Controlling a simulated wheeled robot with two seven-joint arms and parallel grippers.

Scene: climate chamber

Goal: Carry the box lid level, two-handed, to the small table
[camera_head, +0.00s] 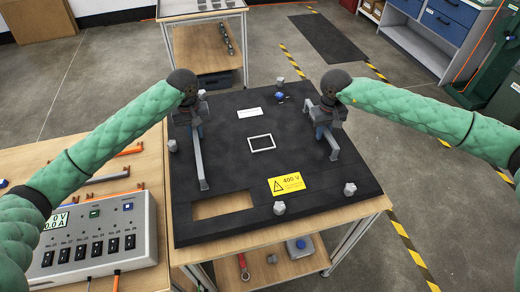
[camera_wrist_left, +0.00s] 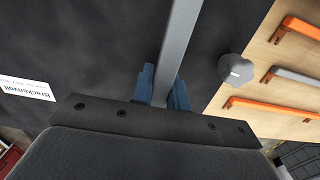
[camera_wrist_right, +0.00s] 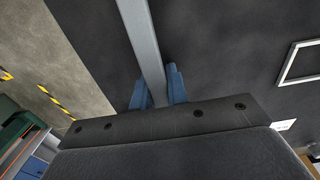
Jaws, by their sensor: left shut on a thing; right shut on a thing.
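The box lid (camera_head: 225,170) is a black plate with grey handles, several pale knobs and a yellow 400 V label (camera_head: 286,185). It lies flat on or just over a wooden table (camera_head: 360,211); I cannot tell whether it touches it. My left gripper (camera_head: 197,130) is shut on the left handle (camera_head: 202,170), whose bar shows between blue fingers in the left wrist view (camera_wrist_left: 180,45). My right gripper (camera_head: 325,122) is shut on the right handle (camera_head: 333,150), also between blue fingers in the right wrist view (camera_wrist_right: 143,40).
A control box (camera_head: 95,240) with switches stands on a bench at left, beside orange-handled pieces (camera_head: 113,177). Another table (camera_head: 208,48) stands at the back, beyond the lid. Blue drawers (camera_head: 445,22) stand at back right. Floor is open at right, marked with yellow-black tape (camera_head: 410,250).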

